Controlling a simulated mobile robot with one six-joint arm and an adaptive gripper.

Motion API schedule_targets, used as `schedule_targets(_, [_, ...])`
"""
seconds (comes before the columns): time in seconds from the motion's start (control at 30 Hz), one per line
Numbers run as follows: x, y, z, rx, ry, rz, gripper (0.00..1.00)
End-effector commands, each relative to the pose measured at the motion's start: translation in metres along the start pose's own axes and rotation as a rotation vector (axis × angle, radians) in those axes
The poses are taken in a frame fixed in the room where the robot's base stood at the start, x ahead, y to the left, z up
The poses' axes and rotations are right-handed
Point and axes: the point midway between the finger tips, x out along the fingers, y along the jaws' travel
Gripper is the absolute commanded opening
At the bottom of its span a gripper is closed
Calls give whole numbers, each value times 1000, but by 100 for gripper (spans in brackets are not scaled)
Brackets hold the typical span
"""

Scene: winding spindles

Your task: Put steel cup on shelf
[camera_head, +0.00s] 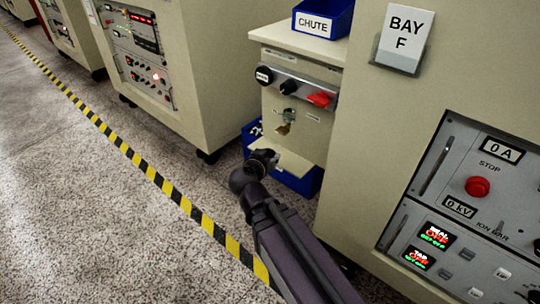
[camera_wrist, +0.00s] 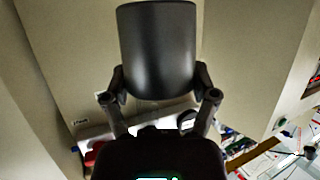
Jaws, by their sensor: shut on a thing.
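In the wrist view, a dark grey cylinder (camera_wrist: 157,40), which I take as the steel cup, stands between the fingers of my gripper (camera_wrist: 160,80). The fingers are shut on its two sides near its lower end in the picture. In the head view, the end of my arm is in front of a small beige cabinet; the cup and fingers cannot be made out there. A pale flat ledge (camera_head: 295,163) sticks out low on that cabinet, just beyond my wrist. I cannot tell whether it is the shelf.
The cabinet carries a panel with black knobs and a red handle (camera_head: 318,99). A blue CHUTE bin (camera_head: 322,20) stands on top; another blue bin (camera_head: 300,182) sits below the ledge. The BAY F cabinet (camera_head: 440,95) is close on the right. Striped tape (camera_head: 150,172) crosses open floor.

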Motion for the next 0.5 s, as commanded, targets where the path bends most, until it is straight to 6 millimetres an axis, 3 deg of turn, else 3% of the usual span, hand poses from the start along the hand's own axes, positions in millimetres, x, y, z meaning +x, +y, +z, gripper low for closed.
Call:
schedule_targets(0.27, [-6, 0, -18, 0, 0, 0, 26])
schedule_targets(0.5, [-19, 0, -52, 0, 0, 0, 26])
